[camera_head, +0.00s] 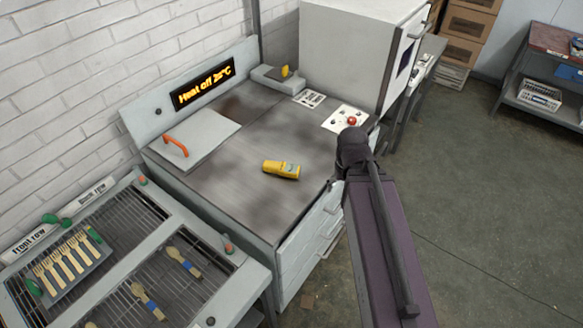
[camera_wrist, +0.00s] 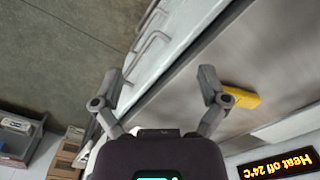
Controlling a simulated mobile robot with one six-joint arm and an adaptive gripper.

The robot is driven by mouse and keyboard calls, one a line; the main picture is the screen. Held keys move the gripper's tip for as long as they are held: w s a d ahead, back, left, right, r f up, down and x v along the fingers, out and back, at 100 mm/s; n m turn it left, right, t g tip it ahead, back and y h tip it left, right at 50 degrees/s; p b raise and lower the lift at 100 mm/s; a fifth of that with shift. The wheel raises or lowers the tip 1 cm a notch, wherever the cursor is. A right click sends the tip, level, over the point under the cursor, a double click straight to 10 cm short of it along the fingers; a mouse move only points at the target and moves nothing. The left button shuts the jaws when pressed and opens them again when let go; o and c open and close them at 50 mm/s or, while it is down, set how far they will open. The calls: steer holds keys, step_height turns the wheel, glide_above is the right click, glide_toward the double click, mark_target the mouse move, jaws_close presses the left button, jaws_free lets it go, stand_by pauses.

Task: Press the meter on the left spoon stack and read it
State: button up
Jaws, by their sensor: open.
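The yellow meter (camera_head: 281,169) lies on the dark metal bench top; its small screen is unreadable. It also shows as a yellow block (camera_wrist: 241,97) just right of my gripper's right finger in the wrist view. My gripper (camera_wrist: 158,90) is open and empty, fingers spread wide over the bench's front edge. The fingertips are not clear in the head view. Pale wooden spoons with blue bands, one group in the middle (camera_head: 147,301) and one further right (camera_head: 183,262), lie on the wire rack. I cannot tell how many are stacked in each.
A lit display (camera_head: 203,87) reads "Heat off". A plate with an orange handle (camera_head: 176,146) and a panel with a red button (camera_head: 352,121) sit on the bench. A tray of wooden forks (camera_head: 68,264) is at left. A white cabinet (camera_head: 355,50) stands behind.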

steer(key=shift+o, duration=0.4)
step_height(320, 180, up, 2)
steer(key=n+p, duration=0.2)
steer(key=n, duration=1.3)
glide_above(280, 165)
steer(key=shift+r, duration=0.1)
step_height(280, 165, down, 9)
steer(key=b, duration=0.8)
steer(key=shift+r, duration=0.15)
